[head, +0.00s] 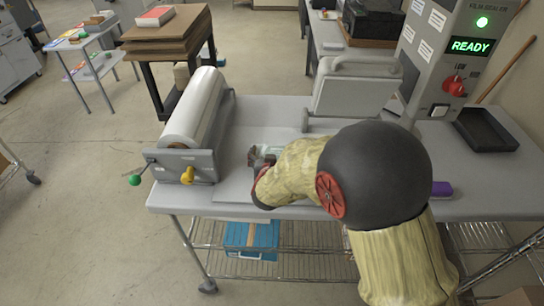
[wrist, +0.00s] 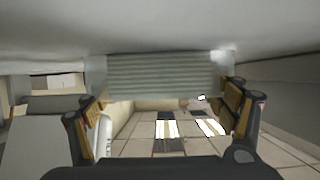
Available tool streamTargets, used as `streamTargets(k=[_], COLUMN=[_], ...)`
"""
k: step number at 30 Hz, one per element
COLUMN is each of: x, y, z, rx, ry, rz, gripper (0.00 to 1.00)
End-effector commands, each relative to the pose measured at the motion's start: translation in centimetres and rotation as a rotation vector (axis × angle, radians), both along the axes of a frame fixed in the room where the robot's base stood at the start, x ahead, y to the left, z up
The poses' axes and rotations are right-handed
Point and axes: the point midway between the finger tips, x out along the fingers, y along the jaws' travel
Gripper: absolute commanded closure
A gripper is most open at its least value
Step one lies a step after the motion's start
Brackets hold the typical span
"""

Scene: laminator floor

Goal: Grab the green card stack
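The green card stack (wrist: 162,76) shows in the wrist view as a pale grey-green block with fine ridges, against a flat grey surface. My gripper (wrist: 165,100) has its two fingers wide apart, one toward each end of the stack. I cannot tell whether the fingertips touch it. In the head view my gripper (head: 262,157) is low over the worktable, right of the roll, and a bit of the pale green stack (head: 271,149) shows beside it. My arm hides part of the area.
A film roll (head: 196,108) on a grey stand is at the table's left. Behind my gripper stands a grey machine (head: 355,86), with a control post reading READY (head: 470,46). A black tray (head: 486,129) lies at right. A purple object (head: 441,189) sits beside my arm.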

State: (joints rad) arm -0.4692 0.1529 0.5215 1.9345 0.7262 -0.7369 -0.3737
Motion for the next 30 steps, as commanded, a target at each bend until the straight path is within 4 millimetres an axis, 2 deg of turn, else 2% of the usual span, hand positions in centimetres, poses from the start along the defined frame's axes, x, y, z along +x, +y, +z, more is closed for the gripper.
streamTargets(k=[21,30], x=[0.01,0.03], y=[0.01,0.01], z=[0.05,0.81], rx=[0.0,0.001], ry=[-0.001,-0.003], rz=[0.0,0.0], gripper=[0.59,0.59])
